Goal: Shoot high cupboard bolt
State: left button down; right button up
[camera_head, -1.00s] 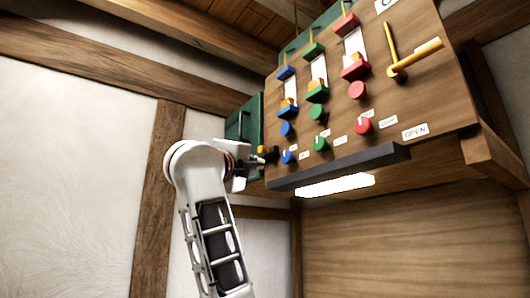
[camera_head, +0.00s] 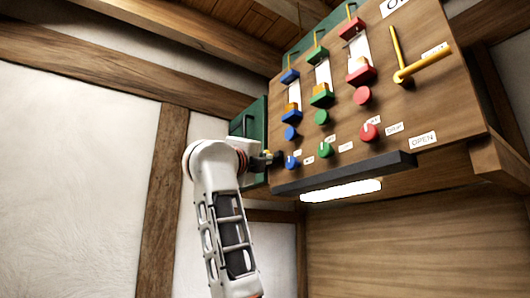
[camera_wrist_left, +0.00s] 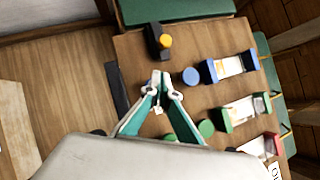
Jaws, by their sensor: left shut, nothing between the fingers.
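In the head view the green cupboard (camera_head: 256,122) is at the panel's left, and the bolt is largely hidden behind my left gripper. My left gripper (camera_head: 268,161) is shut and empty near the panel's lower left corner. In the wrist view its fingertips (camera_wrist_left: 161,77) come together below the bolt, just left of a blue knob (camera_wrist_left: 190,76). I cannot tell whether they touch anything. My right gripper is out of view.
The wooden panel (camera_head: 425,110) carries blue, green and red sliders and knobs, white labels and a yellow lever (camera_head: 423,62). A dark ledge (camera_head: 345,172) with a lit lamp (camera_head: 341,190) runs below.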

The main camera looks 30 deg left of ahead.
pick_arm(q)
jog(key=w+a+r+p, duration=0.3)
jog(key=w, duration=0.3)
jog(key=shift+a, duration=0.3)
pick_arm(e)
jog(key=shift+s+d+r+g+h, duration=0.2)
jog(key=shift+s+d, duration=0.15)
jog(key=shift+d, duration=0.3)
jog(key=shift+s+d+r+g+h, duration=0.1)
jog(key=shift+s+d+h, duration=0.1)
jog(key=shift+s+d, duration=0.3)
pick_arm(q)
jog(key=shift+s+r, duration=0.1)
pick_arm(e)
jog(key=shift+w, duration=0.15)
